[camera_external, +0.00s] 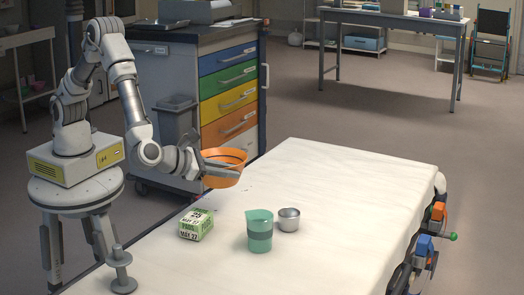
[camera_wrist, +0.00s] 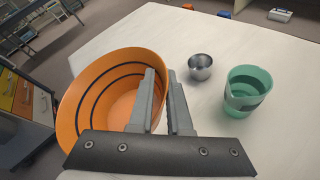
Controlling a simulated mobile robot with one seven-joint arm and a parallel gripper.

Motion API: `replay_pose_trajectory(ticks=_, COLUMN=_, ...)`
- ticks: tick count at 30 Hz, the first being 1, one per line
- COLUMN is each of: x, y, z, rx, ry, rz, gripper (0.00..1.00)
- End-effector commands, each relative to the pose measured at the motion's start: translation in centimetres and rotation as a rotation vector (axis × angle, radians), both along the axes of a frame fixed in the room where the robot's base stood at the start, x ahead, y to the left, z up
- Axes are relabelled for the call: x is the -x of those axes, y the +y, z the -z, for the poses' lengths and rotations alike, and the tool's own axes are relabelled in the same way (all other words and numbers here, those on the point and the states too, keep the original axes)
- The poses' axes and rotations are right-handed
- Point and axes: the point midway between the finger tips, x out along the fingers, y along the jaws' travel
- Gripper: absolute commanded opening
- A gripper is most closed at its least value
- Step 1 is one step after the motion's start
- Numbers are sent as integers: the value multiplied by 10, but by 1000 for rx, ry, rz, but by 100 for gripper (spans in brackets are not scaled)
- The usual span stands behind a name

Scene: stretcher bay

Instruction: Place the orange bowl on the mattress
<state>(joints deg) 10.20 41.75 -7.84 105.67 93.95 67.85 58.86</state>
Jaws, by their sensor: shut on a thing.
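The orange bowl (camera_external: 226,155) is at the left edge of the mattress (camera_external: 345,170) in the external view, upright or nearly so. It also shows in the wrist view (camera_wrist: 90,100), with dark rings inside. My gripper (camera_external: 222,172) is shut on the bowl's right rim, one finger inside and one outside; it fills the lower middle of the wrist view (camera_wrist: 165,95). The bowl's underside is partly hidden by my gripper, and I cannot tell clearly whether it touches the mattress.
On the mattress stand a green beaker (camera_external: 259,232), a small metal cup (camera_external: 289,219) and a green-and-white labelled box (camera_external: 196,224). A cart with coloured drawers (camera_external: 229,90) stands behind the bowl. The right and far parts of the mattress are clear.

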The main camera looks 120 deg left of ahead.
Motion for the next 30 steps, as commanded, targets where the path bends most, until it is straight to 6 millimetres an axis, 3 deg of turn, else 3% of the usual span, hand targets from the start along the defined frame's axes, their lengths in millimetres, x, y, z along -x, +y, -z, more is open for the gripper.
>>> replay_pose_trajectory(ticks=8, x=-29, y=92, z=5, rx=16, ry=10, rz=-74, gripper=0)
replay_pose_trajectory(ticks=15, x=-46, y=199, z=2, rx=19, ry=17, rz=-132, gripper=0)
replay_pose_trajectory(ticks=18, x=-47, y=233, z=-1, rx=16, ry=20, rz=-144, gripper=0)
replay_pose_trajectory(ticks=22, x=-46, y=265, z=-4, rx=11, ry=24, rz=-155, gripper=0)
replay_pose_trajectory(ticks=30, x=-43, y=304, z=4, rx=7, ry=27, rz=-164, gripper=0)
